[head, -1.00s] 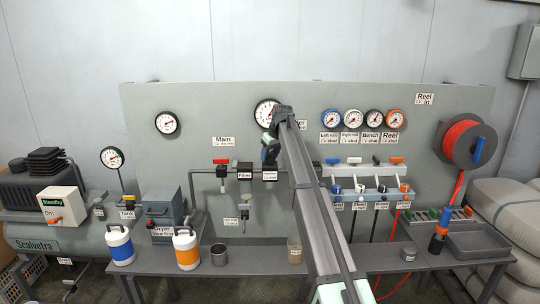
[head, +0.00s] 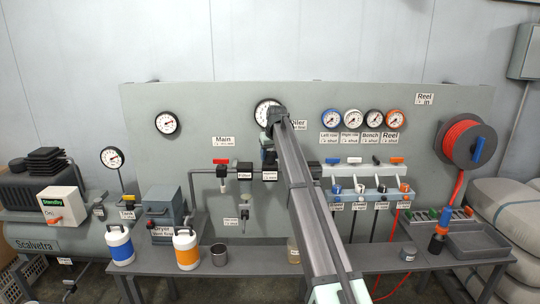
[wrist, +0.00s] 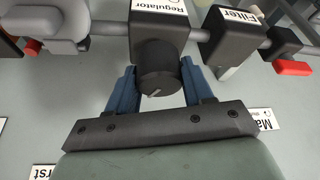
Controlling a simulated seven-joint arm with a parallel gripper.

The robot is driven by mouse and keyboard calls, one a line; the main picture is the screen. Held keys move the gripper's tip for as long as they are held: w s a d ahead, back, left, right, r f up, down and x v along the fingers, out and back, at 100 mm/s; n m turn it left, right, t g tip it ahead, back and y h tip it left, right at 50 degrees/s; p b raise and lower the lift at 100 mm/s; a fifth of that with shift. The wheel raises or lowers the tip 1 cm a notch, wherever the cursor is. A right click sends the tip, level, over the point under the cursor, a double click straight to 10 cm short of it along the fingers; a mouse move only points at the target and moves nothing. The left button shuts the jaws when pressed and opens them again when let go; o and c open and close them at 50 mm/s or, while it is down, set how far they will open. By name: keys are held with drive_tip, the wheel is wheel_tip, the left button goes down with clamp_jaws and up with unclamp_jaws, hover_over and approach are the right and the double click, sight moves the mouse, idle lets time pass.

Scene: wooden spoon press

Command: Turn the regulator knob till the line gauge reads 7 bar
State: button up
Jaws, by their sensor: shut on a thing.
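The dark round regulator knob (wrist: 158,70) hangs below the block labelled Regulator (wrist: 160,28) in the wrist view; a pale mark shows on its face. My gripper (wrist: 160,76) is shut on the knob, with one blue finger on each side. In the head view my gripper (head: 268,153) is at the pipe, and my arm hides the knob. A white-faced gauge (head: 262,113) sits on the panel above the regulator. My arm covers its right side, and its reading is too small to tell.
The filter block (wrist: 232,38) stands beside the regulator on the pipe, with the red main valve handle (head: 221,161) further left. Several small gauges (head: 352,119) and valves are right of my arm. Bottles and a cup (head: 219,255) stand on the bench below.

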drive_tip(key=shift+m+h, duration=0.4)
drive_tip(key=shift+m, duration=0.7)
drive_tip(key=o, duration=1)
drive_tip(key=v, duration=1.3)
drive_tip(key=shift+s+a+r, duration=0.1)
drive_tip(key=shift+s+r, duration=0.05)
drive_tip(key=shift+r, duration=0.25)
